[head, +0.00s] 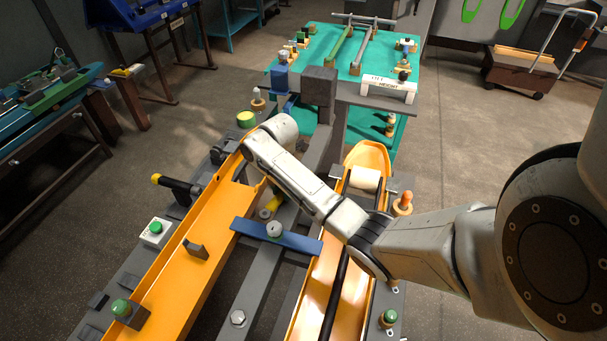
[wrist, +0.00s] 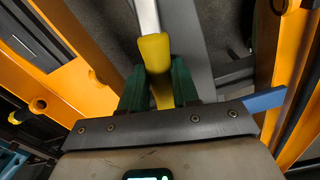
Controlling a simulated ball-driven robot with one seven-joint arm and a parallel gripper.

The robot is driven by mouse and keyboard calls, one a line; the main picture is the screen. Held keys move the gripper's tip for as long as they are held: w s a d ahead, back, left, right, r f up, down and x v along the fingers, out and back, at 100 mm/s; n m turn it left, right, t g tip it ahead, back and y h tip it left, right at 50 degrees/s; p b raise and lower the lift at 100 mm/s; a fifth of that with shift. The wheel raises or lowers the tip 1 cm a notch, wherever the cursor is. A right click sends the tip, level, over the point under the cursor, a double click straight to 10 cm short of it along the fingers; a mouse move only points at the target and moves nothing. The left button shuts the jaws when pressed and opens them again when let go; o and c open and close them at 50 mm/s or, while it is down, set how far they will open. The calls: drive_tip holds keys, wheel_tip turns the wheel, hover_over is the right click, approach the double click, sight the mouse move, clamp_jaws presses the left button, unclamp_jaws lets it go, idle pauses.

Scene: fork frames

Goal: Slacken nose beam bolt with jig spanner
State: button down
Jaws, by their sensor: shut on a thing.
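In the wrist view my gripper (wrist: 160,90) has its green fingers shut on the yellow handle (wrist: 154,50) of a tool that looks like the jig spanner. Its pale metal shaft (wrist: 148,16) runs out of the top of the picture, so its working end is hidden. In the head view my arm covers most of the gripper; a yellow piece (head: 274,203), seemingly the handle, shows just below the forearm. A bolt head (head: 274,229) sits on a blue crossbar (head: 245,228), and another bolt (head: 238,317) sits on the grey beam (head: 262,283). I cannot tell which is the nose beam bolt.
Orange channels (head: 190,265) flank the grey beam. A grey upright block (head: 319,86) and a white "height" sign (head: 388,86) stand beyond my arm. A teal table (head: 350,62) with tools is behind. A green button (head: 156,228) is at the left. Open floor lies right.

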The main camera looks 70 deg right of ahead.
drive_tip(key=shift+w+d+m, duration=0.2)
drive_tip(key=shift+w+m, duration=0.35)
drive_tip(key=shift+m, duration=0.15)
drive_tip(key=c, duration=1.4)
unclamp_jaws()
clamp_jaws()
unclamp_jaws()
drive_tip(key=shift+w, duration=0.1)
clamp_jaws()
drive_tip(key=shift+w, duration=0.15)
